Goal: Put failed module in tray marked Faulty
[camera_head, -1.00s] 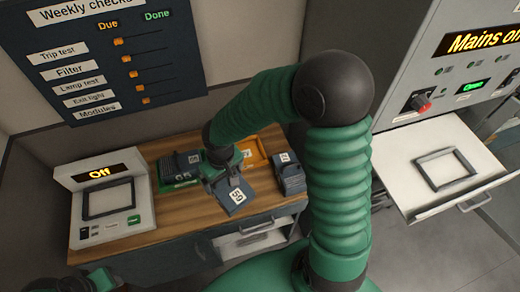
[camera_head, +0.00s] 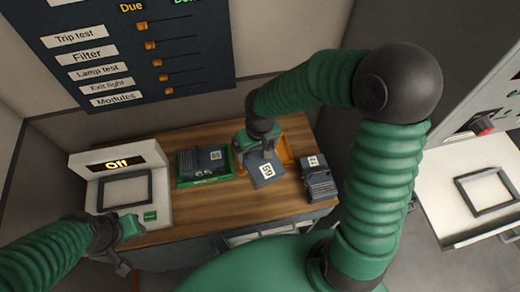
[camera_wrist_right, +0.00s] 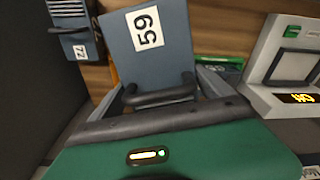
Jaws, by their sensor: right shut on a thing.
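My right gripper (camera_head: 264,156) is shut on the handle of a blue-grey module labelled 59 (camera_head: 267,171). In the right wrist view, the module (camera_wrist_right: 148,60) hangs beyond my jaws, its label facing the camera. In the head view it is in front of an orange tray (camera_head: 289,150), which my gripper and the module partly hide; no marking on that tray is readable. A green tray (camera_head: 204,181) to the left bears a dark module (camera_head: 190,163). My left gripper (camera_head: 124,264) is at the lower left, apart from the modules; its jaws are unclear.
Another module (camera_head: 318,184), its label apparently 72, stands at the right end of the wooden bench (camera_head: 165,226). An open drawer (camera_head: 455,205) with a dark frame is at the far right. Bare wood lies in front of the trays.

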